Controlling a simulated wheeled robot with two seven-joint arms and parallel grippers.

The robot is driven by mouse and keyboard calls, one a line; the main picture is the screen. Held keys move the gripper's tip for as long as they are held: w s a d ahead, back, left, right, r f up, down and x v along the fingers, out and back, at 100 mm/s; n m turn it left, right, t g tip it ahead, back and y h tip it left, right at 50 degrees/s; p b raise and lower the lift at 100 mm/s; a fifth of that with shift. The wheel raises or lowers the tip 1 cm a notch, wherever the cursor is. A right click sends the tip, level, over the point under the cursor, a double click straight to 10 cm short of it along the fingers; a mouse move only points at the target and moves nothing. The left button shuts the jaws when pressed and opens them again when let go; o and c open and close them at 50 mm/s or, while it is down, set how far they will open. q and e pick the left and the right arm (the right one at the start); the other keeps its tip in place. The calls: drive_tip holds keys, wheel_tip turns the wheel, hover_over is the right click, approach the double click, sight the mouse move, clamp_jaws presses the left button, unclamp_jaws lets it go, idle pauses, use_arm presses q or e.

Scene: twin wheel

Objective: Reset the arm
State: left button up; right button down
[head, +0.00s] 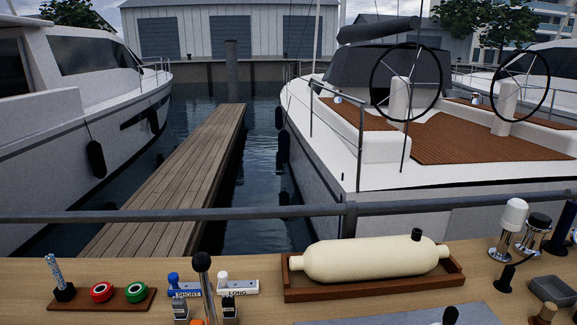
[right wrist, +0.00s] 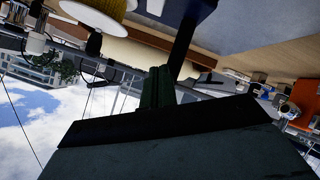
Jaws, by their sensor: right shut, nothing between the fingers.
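My right gripper (right wrist: 157,86) shows in the right wrist view as dark fingers rising from a wide dark body. The fingers are together, with nothing seen between them. The wrist picture is upside down, with sky at lower left and the wooden tabletop at the top right. Neither gripper shows in the head view, and my left gripper is in no frame.
A rail (head: 280,212) runs behind, with a dock and boats beyond.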

drive_tip(key=s+f+g, duration=0.1)
drive_tip(key=s, duration=0.1)
drive_tip(key=s+f+m+g, duration=0.1)
drive_tip(key=s+f, duration=0.1)
drive_tip(key=s+d+f+m+g, duration=0.1)
drive_tip(key=s+f+g, duration=0.1)
drive_tip(key=s, duration=0.1)
drive_tip(key=shift+f, duration=0.25)
drive_tip(key=s+f+m+g+y, duration=0.15)
drive_tip(key=s+f+g, duration=0.3)
drive_tip(key=s, duration=0.45)
wheel_tip(320, 180, down, 23)
drive_tip(key=g, duration=0.1)
drive_tip(key=s+d+f+g, duration=0.1)
drive_tip(key=s+d+f, duration=0.1)
drive_tip(key=s+f, duration=1.4)
drive_tip(key=shift+s+d+h, duration=0.25)
drive_tip(key=shift+s+h, duration=0.1)
drive_tip(key=shift+s, duration=0.45)
drive_tip(key=shift+f+g, duration=0.1)
drive_tip(key=shift+g, duration=0.15)
